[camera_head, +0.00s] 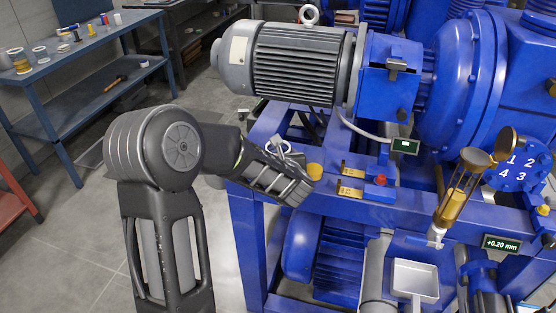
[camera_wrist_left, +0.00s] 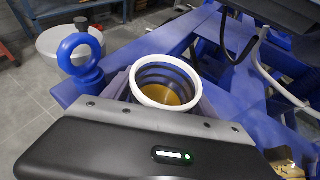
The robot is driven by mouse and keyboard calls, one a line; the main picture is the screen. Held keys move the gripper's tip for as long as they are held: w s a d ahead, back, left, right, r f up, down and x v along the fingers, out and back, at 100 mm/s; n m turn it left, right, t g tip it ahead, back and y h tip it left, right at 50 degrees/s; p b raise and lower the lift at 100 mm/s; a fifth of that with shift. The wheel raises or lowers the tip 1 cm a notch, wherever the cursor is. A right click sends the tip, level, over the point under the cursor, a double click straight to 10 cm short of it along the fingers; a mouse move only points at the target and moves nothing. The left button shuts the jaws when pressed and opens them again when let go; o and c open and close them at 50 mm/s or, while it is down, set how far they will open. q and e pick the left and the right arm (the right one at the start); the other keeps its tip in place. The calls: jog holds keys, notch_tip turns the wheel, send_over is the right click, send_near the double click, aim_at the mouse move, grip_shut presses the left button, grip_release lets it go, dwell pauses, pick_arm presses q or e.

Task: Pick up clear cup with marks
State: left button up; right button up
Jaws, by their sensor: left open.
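A round cup with a white rim (camera_wrist_left: 166,84) stands upright on the blue frame in the left wrist view. Dark bands ring its inner wall and its bottom is amber. In the head view an amber cup-like thing (camera_head: 314,171), perhaps the same cup, shows just right of my left gripper. My left gripper (camera_head: 298,191) is open above the blue frame. In the wrist view its dark body covers the bottom of the picture and partly hides the cup's near side. My right gripper is not in view.
A blue ring (camera_wrist_left: 82,60) stands left of the cup. A large grey motor (camera_head: 300,65) lies behind my gripper. Brass blocks (camera_head: 350,181) and a red knob (camera_head: 380,180) sit to the right. A blue workbench (camera_head: 85,45) with small containers stands at the left.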

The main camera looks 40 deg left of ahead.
pick_arm(q)
jog(key=c, duration=1.2)
jog(key=shift+c, duration=0.2)
jog(key=shift+r, duration=0.15)
notch_tip(320, 180, up, 10)
dwell(0.7)
dwell(0.7)
